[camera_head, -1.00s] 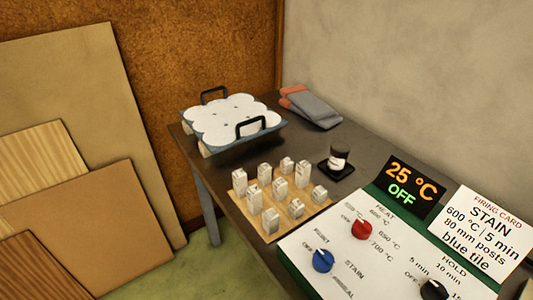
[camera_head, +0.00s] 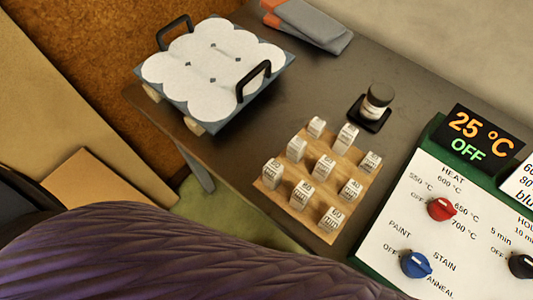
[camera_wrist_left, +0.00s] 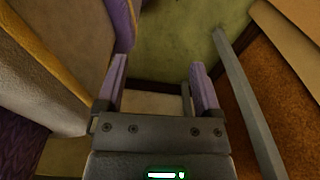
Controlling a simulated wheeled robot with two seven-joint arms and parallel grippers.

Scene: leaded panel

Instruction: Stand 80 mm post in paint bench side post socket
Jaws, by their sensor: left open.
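Several white posts of differing heights (camera_head: 325,167) stand on a wooden board (camera_head: 268,205) in the head view. Their printed numbers are too small to tell surely which are 80 mm. A blue-edged tray with a white scalloped top (camera_head: 215,62) and two black handles stands at the back left of the bench. Small dark marks show on its top; I cannot tell whether one is the post socket. My left gripper (camera_wrist_left: 158,88) is open and empty in the left wrist view, above the floor, away from the posts. It is outside the head view. My right gripper is not visible.
The dark bench (camera_head: 335,85) is clear between tray and board. A small jar (camera_head: 376,101) stands on a black pad. A control panel (camera_head: 410,215) with knobs is at right; its display (camera_head: 482,135) reads 25 °C OFF.

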